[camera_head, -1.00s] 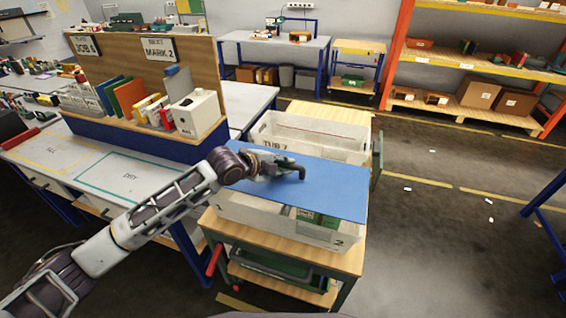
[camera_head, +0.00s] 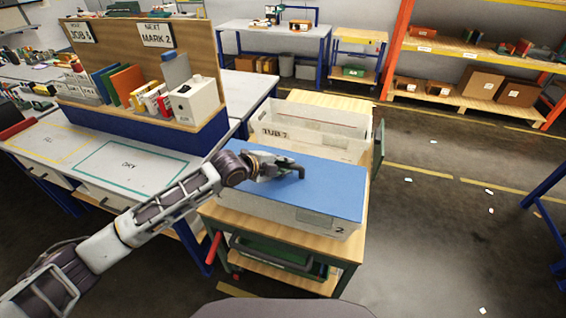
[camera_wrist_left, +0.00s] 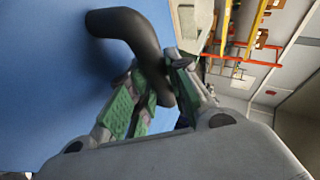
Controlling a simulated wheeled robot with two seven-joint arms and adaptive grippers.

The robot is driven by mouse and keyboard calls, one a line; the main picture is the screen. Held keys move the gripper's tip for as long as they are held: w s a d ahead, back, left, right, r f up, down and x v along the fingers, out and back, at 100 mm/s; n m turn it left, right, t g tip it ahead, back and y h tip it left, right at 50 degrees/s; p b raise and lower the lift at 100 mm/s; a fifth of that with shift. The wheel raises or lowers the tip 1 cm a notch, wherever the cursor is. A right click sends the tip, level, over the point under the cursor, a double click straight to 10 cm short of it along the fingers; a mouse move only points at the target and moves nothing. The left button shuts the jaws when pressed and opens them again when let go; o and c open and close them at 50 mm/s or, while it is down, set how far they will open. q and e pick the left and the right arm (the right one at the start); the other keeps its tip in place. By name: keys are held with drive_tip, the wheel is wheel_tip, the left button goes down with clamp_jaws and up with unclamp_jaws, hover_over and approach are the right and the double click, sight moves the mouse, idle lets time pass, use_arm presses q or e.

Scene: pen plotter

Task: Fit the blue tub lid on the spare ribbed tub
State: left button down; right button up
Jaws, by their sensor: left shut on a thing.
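The blue tub lid (camera_head: 325,188) lies flat over the near clear tub (camera_head: 285,212), marked 2, on the wooden-topped cart. It covers the tub's opening, and I cannot tell whether its edges are seated on the rim. My left gripper (camera_head: 291,171) is above the lid, shut on its dark curved handle. In the left wrist view the green-padded fingers (camera_wrist_left: 155,85) close around the handle (camera_wrist_left: 122,25), with the blue lid beside it. A second clear tub (camera_head: 285,138), with a TUB 7 label, stands open behind. Ribs are hard to make out. My right gripper is out of view.
The cart (camera_head: 307,244) has a red-handled lower part. A workbench (camera_head: 130,168) with marked areas and a wooden sign board (camera_head: 120,50) stands at left. Orange-framed shelving (camera_head: 470,50) is at back right. The floor to the right is mostly clear.

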use_arm(q)
drive_tip(key=shift+f, duration=0.4)
drive_tip(key=c, duration=1.3)
unclamp_jaws()
drive_tip(key=shift+f, duration=0.1)
drive_tip(key=shift+o, duration=0.2)
drive_tip(key=shift+v, duration=6)
